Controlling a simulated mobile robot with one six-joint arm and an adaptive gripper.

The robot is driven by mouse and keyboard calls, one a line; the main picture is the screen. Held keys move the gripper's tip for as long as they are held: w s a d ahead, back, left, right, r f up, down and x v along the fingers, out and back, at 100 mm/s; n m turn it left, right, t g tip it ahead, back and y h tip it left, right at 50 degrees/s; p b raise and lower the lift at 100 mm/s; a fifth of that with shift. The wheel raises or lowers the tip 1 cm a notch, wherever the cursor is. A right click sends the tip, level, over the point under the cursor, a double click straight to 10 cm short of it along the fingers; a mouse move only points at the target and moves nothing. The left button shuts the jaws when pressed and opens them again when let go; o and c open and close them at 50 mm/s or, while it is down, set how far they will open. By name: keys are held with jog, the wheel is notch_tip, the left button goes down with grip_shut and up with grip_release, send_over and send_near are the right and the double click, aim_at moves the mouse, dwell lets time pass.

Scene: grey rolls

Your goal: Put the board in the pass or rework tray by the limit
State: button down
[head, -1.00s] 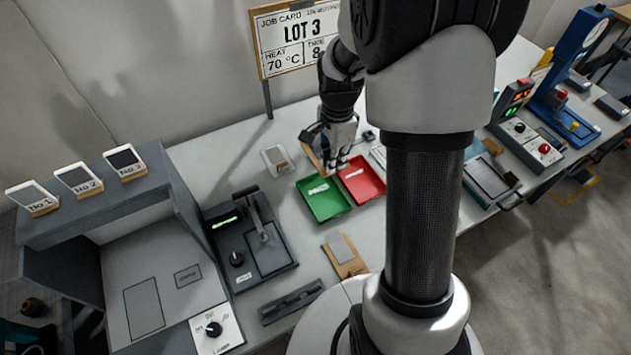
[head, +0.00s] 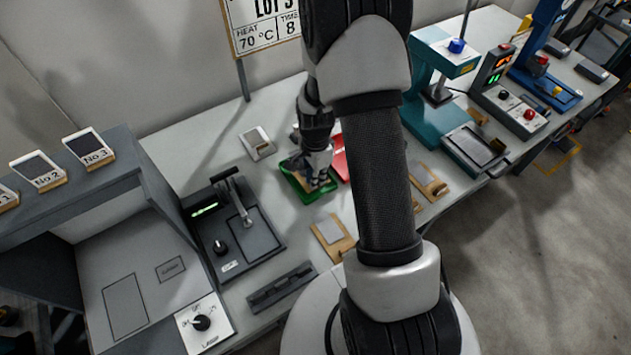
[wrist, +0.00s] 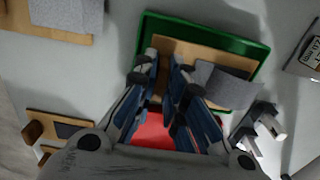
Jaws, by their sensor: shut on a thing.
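My gripper (head: 318,182) is low over the green tray (head: 292,192), pointing down. In the wrist view its fingers (wrist: 166,72) are shut on a tan board (wrist: 205,52) with a grey sheet on it. The board lies within the green tray's outline (wrist: 252,48) in that view; I cannot tell if it touches the floor of the tray. The red tray (head: 339,158) is right beside the green one, partly behind my arm. It also shows under the fingers in the wrist view (wrist: 152,130). The tray labels are hidden.
A black press-like device (head: 262,240) stands left of the trays. Another board with a grey sheet (head: 326,232) lies in front. A small white device (head: 257,144) sits behind. A job card (head: 266,42) stands at the back. A teal machine (head: 432,115) is at right.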

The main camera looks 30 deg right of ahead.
jog(key=shift+f, duration=1.1)
jog(key=shift+f+b, duration=0.2)
jog(key=shift+b, duration=0.15)
jog(key=c, duration=1.9)
grip_release()
